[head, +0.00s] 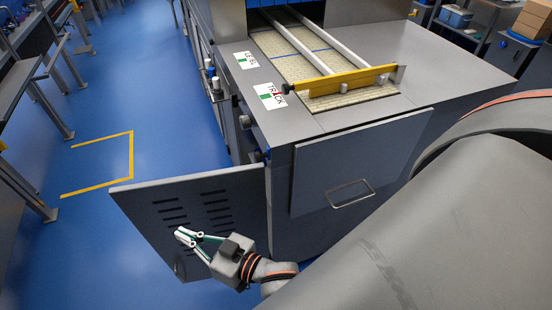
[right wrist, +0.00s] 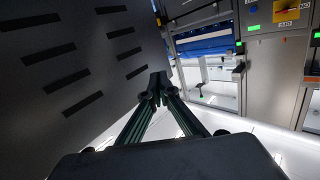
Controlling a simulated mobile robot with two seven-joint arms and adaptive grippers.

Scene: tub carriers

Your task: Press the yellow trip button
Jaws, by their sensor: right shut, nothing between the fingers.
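I cannot make out a yellow trip button for certain in either view. In the right wrist view, a yellow plate (right wrist: 290,17) with a dark switch-like part sits on a grey panel at the top right edge; I cannot tell whether it is the button. My right gripper (head: 187,238) is shut and empty, in front of the slotted grey door panel (head: 210,203) in the head view. In the right wrist view its closed fingertips (right wrist: 157,92) point between the slotted panel at left and the cabinet at right, apart from the yellow plate. My left gripper is out of view.
The slotted panel stands swung out from the grey machine (head: 390,150). A yellow bar (head: 345,80) crosses the conveyor on top, near a track label (head: 270,96). A drawer-like front (head: 350,165) has a metal handle. Blue floor (head: 100,230) at left is clear.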

